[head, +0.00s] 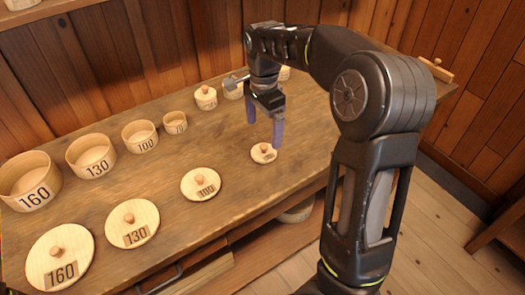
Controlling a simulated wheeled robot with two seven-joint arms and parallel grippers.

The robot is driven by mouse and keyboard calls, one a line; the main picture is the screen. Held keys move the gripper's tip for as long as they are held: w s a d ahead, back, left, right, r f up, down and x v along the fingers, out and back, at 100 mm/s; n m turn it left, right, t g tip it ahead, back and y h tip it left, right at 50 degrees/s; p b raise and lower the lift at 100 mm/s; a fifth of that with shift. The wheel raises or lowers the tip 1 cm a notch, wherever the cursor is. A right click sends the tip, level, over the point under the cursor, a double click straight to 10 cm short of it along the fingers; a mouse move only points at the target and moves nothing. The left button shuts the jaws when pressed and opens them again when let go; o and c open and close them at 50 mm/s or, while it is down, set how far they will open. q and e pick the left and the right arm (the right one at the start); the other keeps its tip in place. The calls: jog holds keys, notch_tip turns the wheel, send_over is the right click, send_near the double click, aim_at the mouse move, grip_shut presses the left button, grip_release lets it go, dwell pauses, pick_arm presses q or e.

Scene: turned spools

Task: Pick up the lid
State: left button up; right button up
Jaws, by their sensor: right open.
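The lid marked 100 (189,186), the lid marked 130 (117,221) and the large lid marked 160 (45,256) follow to the left. My right gripper (264,134) points down over the smallest lid, its two purple fingers apart and empty. One finger overlaps that lid's right side in the picture; I cannot tell whether they touch. My left gripper is out of view.
Open round boxes stand behind the lids: 160 (33,196), 130 (94,168), 100 (141,145) and a small one (176,126). A small lidded pot (206,104) and other pots stand farther back. The wooden table (225,222) has bare room between boxes and lids.

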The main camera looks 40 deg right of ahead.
aim_at(264, 145)
jog(key=shift+f, duration=1.25)
jog(key=shift+f+p, duration=0.45)
jog(key=shift+f, duration=2.15)
jog(key=shift+c, duration=0.5)
jog(key=c, duration=1.3)
jog(key=shift+r, duration=0.1)
notch_tip(264, 145, up, 10)
jog(key=shift+f, duration=0.1)
